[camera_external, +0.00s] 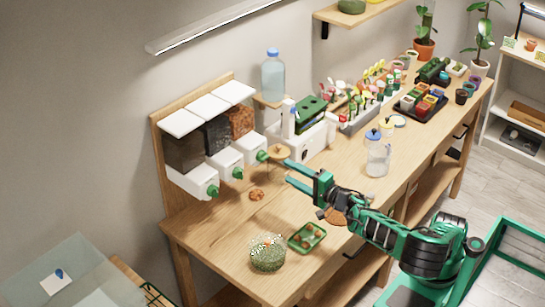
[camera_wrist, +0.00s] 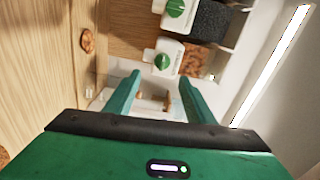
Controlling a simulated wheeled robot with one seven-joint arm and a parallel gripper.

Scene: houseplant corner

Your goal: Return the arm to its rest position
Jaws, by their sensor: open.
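My arm, green and black, reaches in from the lower right of the outside view over the wooden workbench (camera_external: 215,240). My gripper (camera_external: 287,171) is open, with its fingers pointing left toward the dispensers and a round tan disc (camera_external: 278,150) close to the fingertips. In the wrist view my gripper (camera_wrist: 158,90) shows two green fingers spread apart with nothing held between them. A white dispenser outlet with a green knob (camera_wrist: 162,62) appears beyond the fingertips. I cannot tell whether the fingers touch the disc.
Three dispensers (camera_external: 208,127) stand at the left. A brown clump (camera_external: 257,195), a green tray (camera_external: 307,237) and a mossy glass bowl (camera_external: 267,253) sit near the front. A lidded jar (camera_external: 378,160) stands behind my arm. Potted plants and bottles crowd the far end.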

